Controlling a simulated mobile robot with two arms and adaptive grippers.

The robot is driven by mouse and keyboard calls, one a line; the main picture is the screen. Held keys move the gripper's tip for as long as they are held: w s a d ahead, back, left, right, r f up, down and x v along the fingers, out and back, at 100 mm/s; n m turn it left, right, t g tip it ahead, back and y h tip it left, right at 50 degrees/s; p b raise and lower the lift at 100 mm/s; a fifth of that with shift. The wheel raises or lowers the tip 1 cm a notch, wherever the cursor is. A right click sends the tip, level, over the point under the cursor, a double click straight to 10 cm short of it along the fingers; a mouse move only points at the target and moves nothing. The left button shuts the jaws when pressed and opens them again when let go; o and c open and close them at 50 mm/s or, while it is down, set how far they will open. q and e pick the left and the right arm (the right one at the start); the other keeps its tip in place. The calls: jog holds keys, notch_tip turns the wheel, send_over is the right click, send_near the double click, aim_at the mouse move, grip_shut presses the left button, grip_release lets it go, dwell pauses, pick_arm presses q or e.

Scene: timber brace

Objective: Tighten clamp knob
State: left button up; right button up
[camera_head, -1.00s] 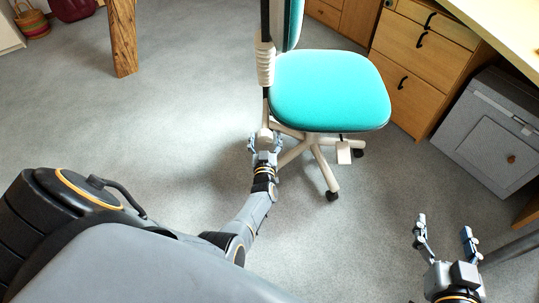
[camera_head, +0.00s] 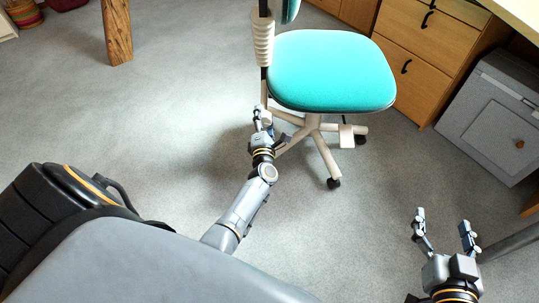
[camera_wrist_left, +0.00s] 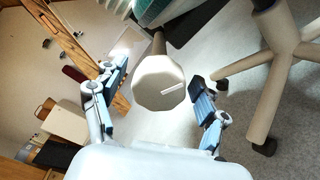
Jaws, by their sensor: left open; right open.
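The clamp knob (camera_wrist_left: 158,82) is a beige, many-sided knob with a pale line on its face, on a short stem below the teal-seated chair (camera_head: 331,70). In the left wrist view it sits between the spread fingers of my left gripper (camera_wrist_left: 160,92), with a visible gap on each side. In the head view my left gripper (camera_head: 263,121) is at the lower left of the seat, and the knob is largely hidden there. My right gripper (camera_head: 443,227) is open and empty over the floor at the lower right, far from the chair.
The chair's legs (camera_head: 318,143) with casters spread to the right of my left gripper. Wooden drawers (camera_head: 425,45) and a grey cabinet (camera_head: 497,122) stand at the right. A wooden post (camera_head: 117,30) stands at the upper left. The carpet left of the chair is clear.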

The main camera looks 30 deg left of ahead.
pick_arm(q)
jog(key=n+b, duration=0.2)
jog(key=n, duration=0.3)
jog(key=n+b, duration=0.2)
jog(key=n, duration=0.4)
jog(key=shift+a+f+b, duration=0.1)
jog(key=shift+f+b, duration=0.1)
jog(key=shift+b, duration=0.2)
pick_arm(e)
notch_tip(320, 180, down, 6)
pick_arm(q)
jog(key=shift+s+d+r+p, duration=0.3)
jog(key=shift+s+d+p, duration=0.3)
jog(key=shift+s+p, duration=0.25)
jog(key=s+d+f+m+h+p, duration=0.3)
jog(key=s+d+m+h+p, duration=0.4)
jog(key=s+d+m+p, duration=0.7)
jog(key=s+d+f+m+g+h+p, duration=0.1)
jog(key=s+d+f+m+g+p, duration=0.1)
jog(key=s+m+p, duration=0.3)
jog(key=s+d+f+m+g+h+p, duration=0.2)
jog(key=s+m+p, duration=0.4)
jog(key=m, duration=0.4)
jog(key=shift+s+f+g+h, duration=0.3)
jog(key=shift+f+g, duration=0.55)
jog(key=shift+g, duration=0.25)
pick_arm(e)
notch_tip(320, 180, up, 27)
